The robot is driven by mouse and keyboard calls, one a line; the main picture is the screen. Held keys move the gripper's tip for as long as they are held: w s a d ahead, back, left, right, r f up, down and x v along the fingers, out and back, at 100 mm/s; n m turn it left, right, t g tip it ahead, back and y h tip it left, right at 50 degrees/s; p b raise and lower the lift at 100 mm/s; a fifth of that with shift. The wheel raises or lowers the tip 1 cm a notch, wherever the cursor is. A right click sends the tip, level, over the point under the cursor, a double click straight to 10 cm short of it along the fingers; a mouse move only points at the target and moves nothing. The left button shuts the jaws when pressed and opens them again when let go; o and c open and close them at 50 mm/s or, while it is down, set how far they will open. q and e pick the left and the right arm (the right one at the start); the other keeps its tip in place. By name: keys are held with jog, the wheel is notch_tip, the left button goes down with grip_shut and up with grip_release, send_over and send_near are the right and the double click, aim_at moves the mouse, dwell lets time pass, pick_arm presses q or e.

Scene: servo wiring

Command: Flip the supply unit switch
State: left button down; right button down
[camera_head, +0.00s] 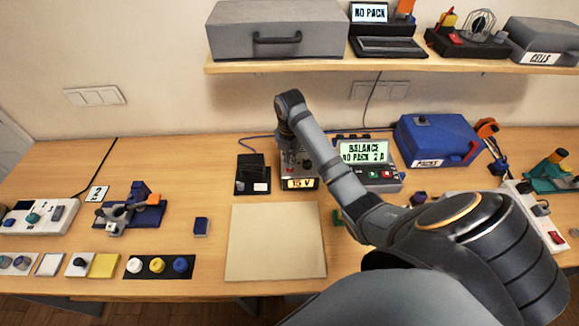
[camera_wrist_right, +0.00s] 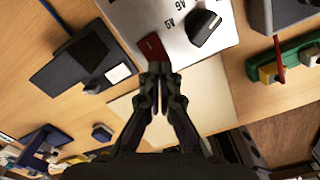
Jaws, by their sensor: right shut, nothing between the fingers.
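The supply unit (camera_head: 300,184) stands at the back middle of the table, with a lit "15 V" display on its front. My right arm reaches over from the right, and my right gripper (camera_head: 292,140) points down at the unit's top. In the right wrist view the unit's silver panel (camera_wrist_right: 175,22) carries a red switch (camera_wrist_right: 153,48) and a black knob (camera_wrist_right: 204,29). My right gripper's fingertips (camera_wrist_right: 160,70) are shut and empty, right by the red switch; I cannot tell whether they touch it. My left gripper is not in view.
A black device (camera_head: 252,175) stands close left of the unit, and the balance charger (camera_head: 368,165) reading "NO PACK 2 A" stands to its right. A bare beige mat (camera_head: 275,242) lies in front. A shelf (camera_head: 390,64) with boxes hangs above. A blue case (camera_head: 437,140) stands further right.

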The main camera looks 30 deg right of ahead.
jog(key=shift+f, duration=0.85)
jog(key=shift+r, duration=0.1)
notch_tip(320, 180, up, 7)
jog(key=p, duration=0.8)
dwell(0.6)
